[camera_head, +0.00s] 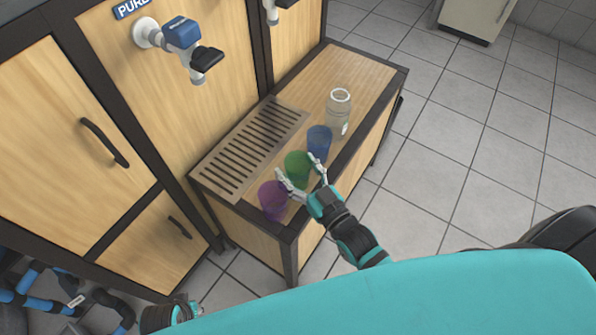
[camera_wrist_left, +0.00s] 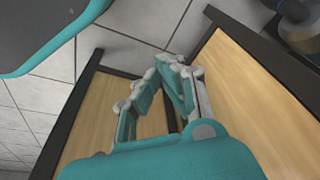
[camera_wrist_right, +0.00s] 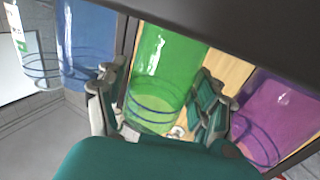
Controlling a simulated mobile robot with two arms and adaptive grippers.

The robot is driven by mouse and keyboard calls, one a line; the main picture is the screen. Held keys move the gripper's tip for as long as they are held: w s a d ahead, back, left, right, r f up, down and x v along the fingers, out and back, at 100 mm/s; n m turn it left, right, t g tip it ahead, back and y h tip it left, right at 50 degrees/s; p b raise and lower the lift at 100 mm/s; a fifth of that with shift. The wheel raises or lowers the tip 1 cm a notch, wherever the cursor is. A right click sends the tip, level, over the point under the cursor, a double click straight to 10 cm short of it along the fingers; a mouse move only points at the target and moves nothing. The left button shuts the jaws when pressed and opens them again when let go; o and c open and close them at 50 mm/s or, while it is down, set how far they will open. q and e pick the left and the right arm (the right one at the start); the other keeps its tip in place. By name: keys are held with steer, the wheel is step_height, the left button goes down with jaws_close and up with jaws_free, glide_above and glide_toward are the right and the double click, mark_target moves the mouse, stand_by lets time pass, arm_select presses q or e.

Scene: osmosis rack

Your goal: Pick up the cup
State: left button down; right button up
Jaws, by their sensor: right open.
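A see-through green cup (camera_head: 297,167) stands upright on the wooden ledge between a purple cup (camera_head: 272,199) and a blue cup (camera_head: 319,143). My right gripper (camera_head: 301,174) is open at the green cup, one finger on each side. In the right wrist view the green cup (camera_wrist_right: 165,80) shows between the spread fingers (camera_wrist_right: 158,110), with the blue cup (camera_wrist_right: 88,45) at left and the purple cup (camera_wrist_right: 275,115) at right. Whether the fingers touch the cup cannot be told. My left gripper (camera_wrist_left: 172,75) is empty, its fingertips together, low by the cabinet.
A clear jar (camera_head: 338,115) stands beyond the blue cup. A slotted drain grate (camera_head: 250,145) lies behind the cups. A blue-and-white tap (camera_head: 182,45) juts from the cabinet above.

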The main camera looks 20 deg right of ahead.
steer(key=c, duration=0.6)
